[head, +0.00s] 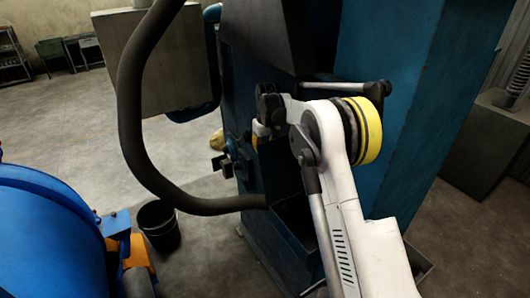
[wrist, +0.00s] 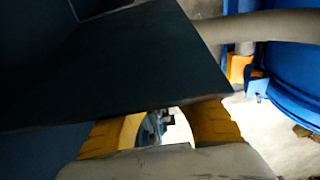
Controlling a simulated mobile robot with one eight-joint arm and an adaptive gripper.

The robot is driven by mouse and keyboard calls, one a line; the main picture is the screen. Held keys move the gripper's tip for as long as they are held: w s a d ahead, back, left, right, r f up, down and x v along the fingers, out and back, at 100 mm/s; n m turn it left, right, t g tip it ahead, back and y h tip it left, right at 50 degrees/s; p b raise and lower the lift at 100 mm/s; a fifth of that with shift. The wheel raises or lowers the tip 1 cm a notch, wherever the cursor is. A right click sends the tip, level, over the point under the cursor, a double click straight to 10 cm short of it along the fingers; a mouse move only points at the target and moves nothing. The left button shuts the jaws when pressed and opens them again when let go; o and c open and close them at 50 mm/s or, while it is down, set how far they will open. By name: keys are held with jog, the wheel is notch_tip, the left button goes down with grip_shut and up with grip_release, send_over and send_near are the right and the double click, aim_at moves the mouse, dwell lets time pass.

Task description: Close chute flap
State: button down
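A flat dark panel, which looks like the chute flap (wrist: 110,65), fills much of the upper left of the wrist view, slanted, with its lower edge across my fingers. My gripper (wrist: 160,130) shows two yellow fingers spread apart, with a gap between them. The panel hides their tips, and I cannot tell whether they touch it. In the head view my gripper (head: 265,115) is beside the blue machine (head: 385,90), below a dark grey panel (head: 265,35) that may be the same flap. The fingers are too small there to read.
A thick dark hose (head: 135,110) curves down left of the machine. A blue drum (head: 45,235) with orange parts stands at the lower left, near a black bucket (head: 159,224). A grey box (head: 165,60) is behind the hose. Open floor lies at the far left.

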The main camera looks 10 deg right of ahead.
aim_at(274, 169)
jog(key=shift+w+f, duration=0.1)
jog(key=shift+w, duration=0.05)
jog(key=shift+s, duration=0.25)
jog(key=shift+s+d+r+t+b, duration=0.2)
jog(key=shift+s+t+b, duration=0.2)
jog(key=shift+b, duration=0.1)
jog(key=shift+s+d+r+t+b, duration=0.2)
jog(key=shift+s+t+b, duration=0.1)
jog(key=shift+s+b, duration=0.15)
jog(key=s+t+b, duration=0.1)
jog(key=s+b, duration=0.1)
jog(key=s+d+r+t+y+b, duration=0.1)
jog(key=s+t+b, duration=0.1)
jog(key=s, duration=0.1)
jog(key=s+d+t+y+b, duration=0.1)
jog(key=s+b, duration=0.1)
jog(key=shift+s+d+r+b, duration=0.15)
jog(key=shift+s+b, duration=0.05)
jog(key=shift+b, duration=0.1)
jog(key=s+d+f+t+y+b, duration=0.1)
jog(key=s+f+t+b, duration=0.5)
jog(key=b, duration=0.8)
jog(key=s+d+f+t+y+b, duration=0.2)
jog(key=s+d+f+t+b, duration=0.2)
jog(key=s+b, duration=0.7)
jog(key=shift+d+f+t+y+b, duration=0.3)
jog(key=shift+f+t+b, duration=0.8)
jog(key=shift+f+b, duration=0.9)
